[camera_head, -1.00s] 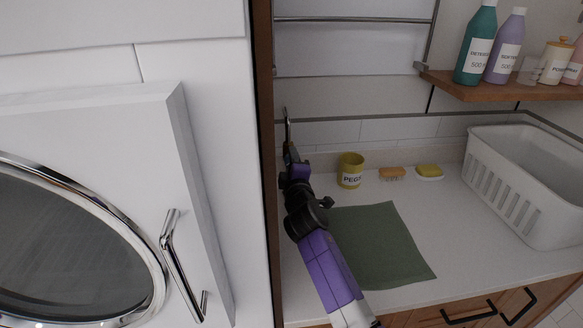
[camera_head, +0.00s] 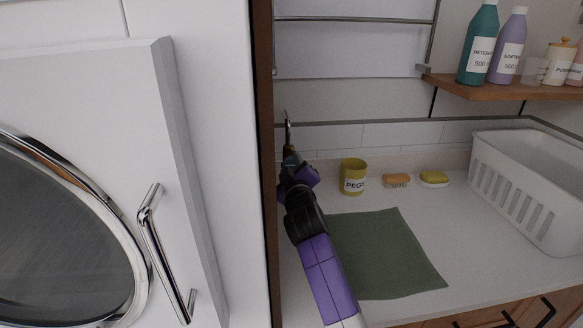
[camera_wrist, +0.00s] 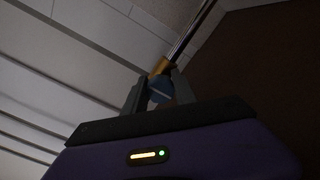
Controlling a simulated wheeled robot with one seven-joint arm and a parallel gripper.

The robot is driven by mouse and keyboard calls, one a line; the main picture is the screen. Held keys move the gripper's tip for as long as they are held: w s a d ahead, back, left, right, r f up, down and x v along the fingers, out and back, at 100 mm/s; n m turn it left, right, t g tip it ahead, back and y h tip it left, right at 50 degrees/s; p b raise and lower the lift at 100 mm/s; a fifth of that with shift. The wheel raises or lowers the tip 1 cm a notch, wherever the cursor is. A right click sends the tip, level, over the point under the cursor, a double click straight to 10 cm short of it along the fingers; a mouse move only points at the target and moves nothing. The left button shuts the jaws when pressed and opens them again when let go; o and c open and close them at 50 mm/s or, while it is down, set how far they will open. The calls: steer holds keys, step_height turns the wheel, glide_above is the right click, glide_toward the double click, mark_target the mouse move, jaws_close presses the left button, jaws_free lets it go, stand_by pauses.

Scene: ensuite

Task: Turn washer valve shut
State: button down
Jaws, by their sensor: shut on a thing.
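The washer valve shows in the wrist view as a brass body (camera_wrist: 161,66) with a blue handle (camera_wrist: 160,89), at the lower end of a thin metal pipe (camera_wrist: 192,38). My gripper (camera_wrist: 160,93) has one finger on each side of the blue handle and is shut on it. In the head view my gripper (camera_head: 291,163) is at the back of the counter, close to the wooden side panel, just below the pipe (camera_head: 288,128). The valve is very small there and mostly hidden by my gripper. The handle's exact angle is hard to tell.
The white washer front with its round door (camera_head: 60,245) and chrome handle (camera_head: 163,250) is at left. A wooden panel (camera_head: 264,170) stands beside my arm.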

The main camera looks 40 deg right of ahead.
steer(key=shift+f, duration=0.15)
steer(key=c, duration=1)
jaws_free()
steer(key=shift+b+v, duration=0.4)
steer(key=shift+v, duration=3.5)
